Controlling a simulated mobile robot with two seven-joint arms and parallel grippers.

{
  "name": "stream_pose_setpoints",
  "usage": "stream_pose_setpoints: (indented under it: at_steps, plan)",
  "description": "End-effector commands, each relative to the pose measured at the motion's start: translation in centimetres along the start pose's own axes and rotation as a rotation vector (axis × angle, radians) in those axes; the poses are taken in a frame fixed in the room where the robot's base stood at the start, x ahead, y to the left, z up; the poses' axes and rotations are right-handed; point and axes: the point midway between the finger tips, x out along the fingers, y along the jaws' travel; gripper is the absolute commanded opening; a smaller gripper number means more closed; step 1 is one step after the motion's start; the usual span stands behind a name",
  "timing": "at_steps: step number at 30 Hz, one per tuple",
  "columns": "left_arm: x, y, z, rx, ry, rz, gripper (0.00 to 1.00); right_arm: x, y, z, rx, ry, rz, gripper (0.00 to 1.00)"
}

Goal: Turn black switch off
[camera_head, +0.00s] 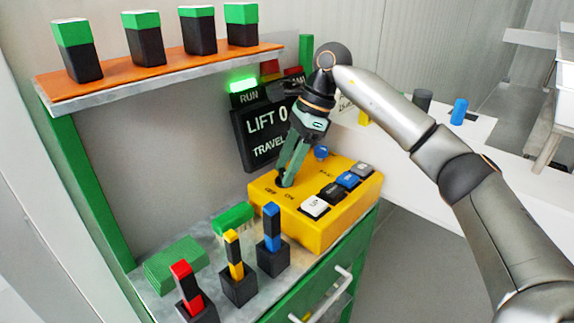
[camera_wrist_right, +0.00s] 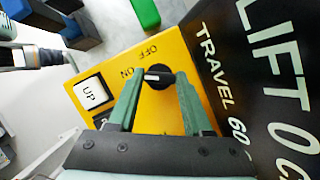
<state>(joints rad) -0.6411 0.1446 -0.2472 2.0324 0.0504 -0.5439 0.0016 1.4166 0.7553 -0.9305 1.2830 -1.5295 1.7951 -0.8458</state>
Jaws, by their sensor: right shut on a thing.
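The black switch (camera_wrist_right: 157,76) is a round knob with a white mark on the yellow control box (camera_head: 318,226). In the right wrist view, OFF and ON labels are printed beside it, and the white mark points towards ON. My right gripper (camera_head: 284,183) reaches down to the box's left part. Its green fingers, also in the right wrist view (camera_wrist_right: 156,92), are shut on the switch, one on each side. In the head view the fingers mostly hide the switch.
White UP (camera_head: 314,207), black, blue and grey buttons line the box. A blue knob (camera_head: 321,152) stands behind. A black LIFT display (camera_head: 262,134) is close by. Red, yellow and blue levers (camera_head: 271,240) stand in front. An orange shelf (camera_head: 160,71) holds several green-black blocks.

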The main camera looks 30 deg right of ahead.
Motion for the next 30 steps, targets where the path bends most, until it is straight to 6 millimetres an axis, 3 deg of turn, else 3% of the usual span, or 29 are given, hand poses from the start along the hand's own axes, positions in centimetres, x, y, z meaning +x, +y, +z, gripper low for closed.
stream_pose_setpoints:
  at_steps: [14, 30]
  plan:
    - [-0.19, 0.05, -0.22, 0.001, 0.0, 0.001, 0.5, -0.05, 0.12, 0.0, 0.109, 0.001, -0.045, 0.0]
    - [-0.42, 0.17, -0.48, 0.0, -0.005, 0.002, 0.5, 0.0, 0.4, 0.16, 0.552, 0.001, -0.231, 0.0]
